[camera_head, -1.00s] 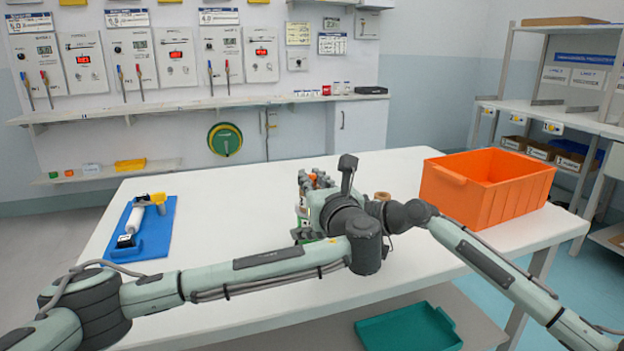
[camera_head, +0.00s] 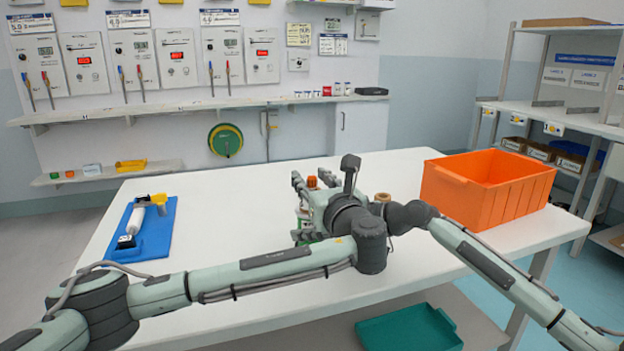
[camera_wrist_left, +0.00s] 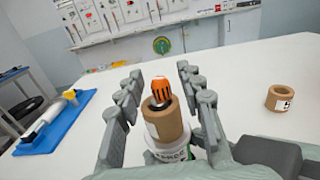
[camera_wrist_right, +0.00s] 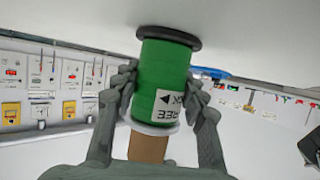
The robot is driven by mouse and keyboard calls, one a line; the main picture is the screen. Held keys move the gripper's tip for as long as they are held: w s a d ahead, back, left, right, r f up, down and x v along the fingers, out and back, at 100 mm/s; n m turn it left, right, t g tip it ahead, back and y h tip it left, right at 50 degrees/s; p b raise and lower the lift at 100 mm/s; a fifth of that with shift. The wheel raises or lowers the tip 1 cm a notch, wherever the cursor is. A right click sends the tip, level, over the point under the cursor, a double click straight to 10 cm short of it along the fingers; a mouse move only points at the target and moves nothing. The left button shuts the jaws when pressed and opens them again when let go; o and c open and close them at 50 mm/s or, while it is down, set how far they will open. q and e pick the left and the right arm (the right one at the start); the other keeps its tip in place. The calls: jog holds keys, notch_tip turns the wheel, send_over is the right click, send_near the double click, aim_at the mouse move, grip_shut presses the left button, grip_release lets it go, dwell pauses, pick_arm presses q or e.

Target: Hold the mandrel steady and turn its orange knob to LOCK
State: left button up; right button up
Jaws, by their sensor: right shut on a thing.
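The mandrel (camera_wrist_right: 163,85) stands upright on the white table, with a green body, dark base, white collar and brown core. Its label is partly covered; "FREE" and an arrow can be made out. The orange knob (camera_wrist_left: 161,88) tops the core. My left gripper (camera_wrist_left: 158,74) is open, its fingers on both sides of the knob and core with gaps showing. In the head view the left gripper (camera_head: 311,182) is around the knob. My right gripper (camera_wrist_right: 161,74) is shut on the green body; its fingers are mostly hidden behind the arms in the head view.
A loose brown core (camera_wrist_left: 279,99) stands to the right of the mandrel. A blue mat (camera_head: 150,240) with a white and yellow tool lies at the table's left. An orange crate (camera_head: 490,205) stands at the right. The table between mat and mandrel is clear.

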pick_arm(q)
jog(key=v, duration=1.2)
